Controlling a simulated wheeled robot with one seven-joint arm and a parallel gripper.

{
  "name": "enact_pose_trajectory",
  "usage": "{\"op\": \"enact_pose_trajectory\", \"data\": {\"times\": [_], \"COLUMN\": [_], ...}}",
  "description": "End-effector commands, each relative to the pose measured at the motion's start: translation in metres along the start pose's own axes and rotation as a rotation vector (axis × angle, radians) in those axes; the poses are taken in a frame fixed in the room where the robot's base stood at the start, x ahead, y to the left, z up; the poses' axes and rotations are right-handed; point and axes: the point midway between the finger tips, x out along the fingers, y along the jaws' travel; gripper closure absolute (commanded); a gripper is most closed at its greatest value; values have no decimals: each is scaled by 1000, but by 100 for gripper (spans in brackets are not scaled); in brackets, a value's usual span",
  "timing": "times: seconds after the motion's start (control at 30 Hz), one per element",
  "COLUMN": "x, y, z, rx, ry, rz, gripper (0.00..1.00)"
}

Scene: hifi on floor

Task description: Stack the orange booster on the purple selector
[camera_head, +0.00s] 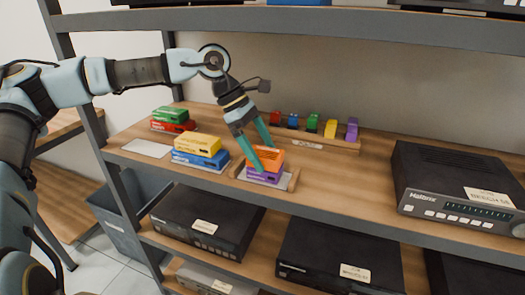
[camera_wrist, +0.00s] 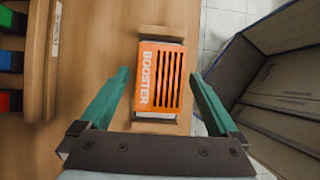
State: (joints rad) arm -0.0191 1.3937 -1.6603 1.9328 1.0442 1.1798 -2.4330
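The orange booster (camera_head: 266,155) rests on top of the purple selector (camera_head: 264,173) on the shelf, over a pale pad with a wooden tray (camera_head: 293,182) around it. In the wrist view the booster (camera_wrist: 162,77) lies below my gripper, its label readable, and it hides the purple selector. My gripper (camera_head: 265,158) is at the stack. In the wrist view its green fingers (camera_wrist: 160,92) stand apart on either side of the booster, with gaps between them and its sides. The gripper is open and holds nothing.
A yellow block on a blue one (camera_head: 200,158) stands left of the stack, and a green block on a red one (camera_head: 172,119) further back. A rack of small coloured pieces (camera_head: 310,143) lies behind. A black device (camera_head: 455,185) stands right. The upper shelf (camera_head: 300,20) overhangs.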

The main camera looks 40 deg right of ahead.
Motion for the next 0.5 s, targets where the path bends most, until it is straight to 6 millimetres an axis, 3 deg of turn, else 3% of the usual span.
{"op": "enact_pose_trajectory", "data": {"times": [0.33, 0.5], "x": [-3, -20], "y": [0, 1], "z": [-1, -2], "rx": [-1, -3], "ry": [1, 5], "rz": [0, 4], "gripper": [0, 0]}}
